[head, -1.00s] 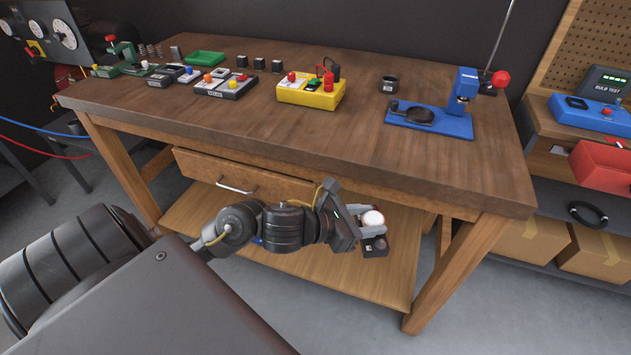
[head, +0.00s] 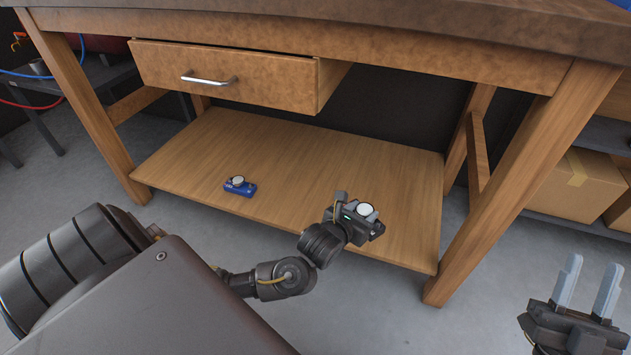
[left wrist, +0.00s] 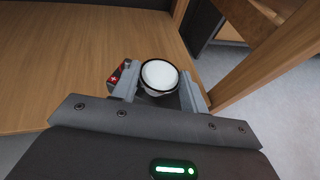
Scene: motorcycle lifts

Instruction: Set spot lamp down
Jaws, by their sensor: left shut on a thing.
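The spot lamp (head: 365,209), with a round white face and dark rim, is held in my left gripper (head: 363,215). In the left wrist view the lamp (left wrist: 159,75) sits between the two grey fingers (left wrist: 158,92), its white face toward the camera. In the head view it appears over the right part of the lower wooden shelf (head: 300,165); its gap above the shelf cannot be told. A small dark and red patch with a white cross (left wrist: 118,77) shows beside the left finger. My right gripper (head: 588,280) is empty, its fingers apart, at the lower right.
A small blue object with a round white top (head: 239,186) stands on the shelf, left of my left gripper. The bench's front right leg (head: 520,190) and the drawer (head: 225,75) overhead bound the space. A cardboard box (head: 575,185) is at the right.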

